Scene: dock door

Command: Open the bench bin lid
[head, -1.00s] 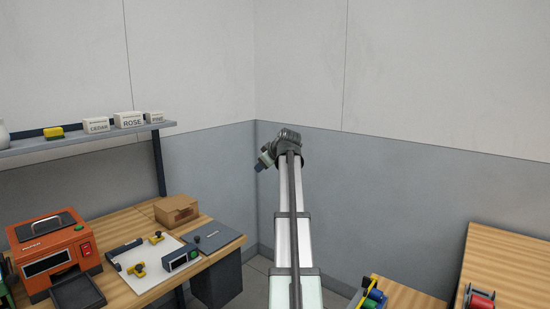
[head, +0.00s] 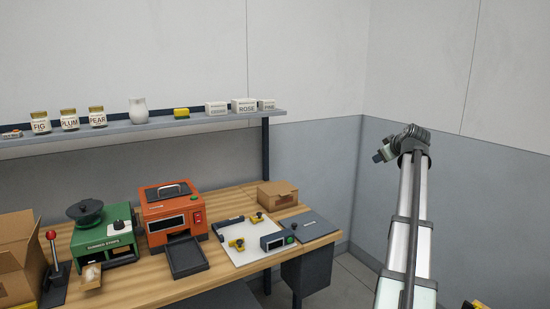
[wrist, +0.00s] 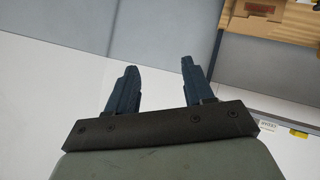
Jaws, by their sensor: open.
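A flat dark grey panel (head: 305,223), which looks like the bench bin lid, lies level at the right end of the wooden bench. A dark bin body (head: 307,269) hangs below the bench top under it. My gripper (head: 382,154) is raised to the right of the bench, well apart from the panel, in front of the grey wall. In the wrist view, its two dark fingers (wrist: 156,70) stand apart with nothing between them. The panel cannot be made out clearly in the wrist view.
Beside the panel are a white board (head: 244,240) with yellow clamps, a small dark box (head: 277,241) and a cardboard box (head: 277,195). An orange machine (head: 173,213) and a green machine (head: 107,236) stand farther left. A shelf (head: 200,123) with jars runs above the bench.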

